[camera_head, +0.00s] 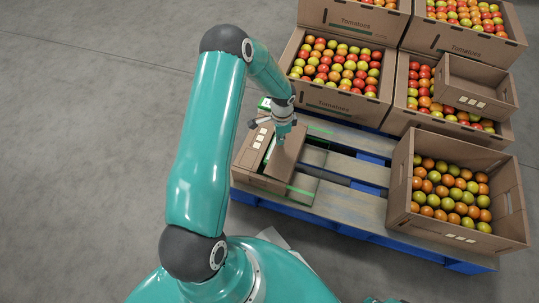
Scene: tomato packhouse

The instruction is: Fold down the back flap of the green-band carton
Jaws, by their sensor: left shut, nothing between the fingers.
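The green-band carton (252,148) is a brown box on the near left corner of the pallet. Green lines show by it, and a brown panel (287,157) stands or leans at its right side. I cannot tell clearly which flap is which; my arm hides part of its back. My left gripper (280,139) is shut and empty, pointing down at the carton's top near the brown panel. Whether it touches the carton I cannot tell. My right gripper is not in view.
The wooden pallet (345,208) has blue edges. An open crate of tomatoes (401,205) stands at its right. Tomato cartons (345,104) are stacked at the back, and a small empty box (476,72) sits on one. Grey floor lies free at left.

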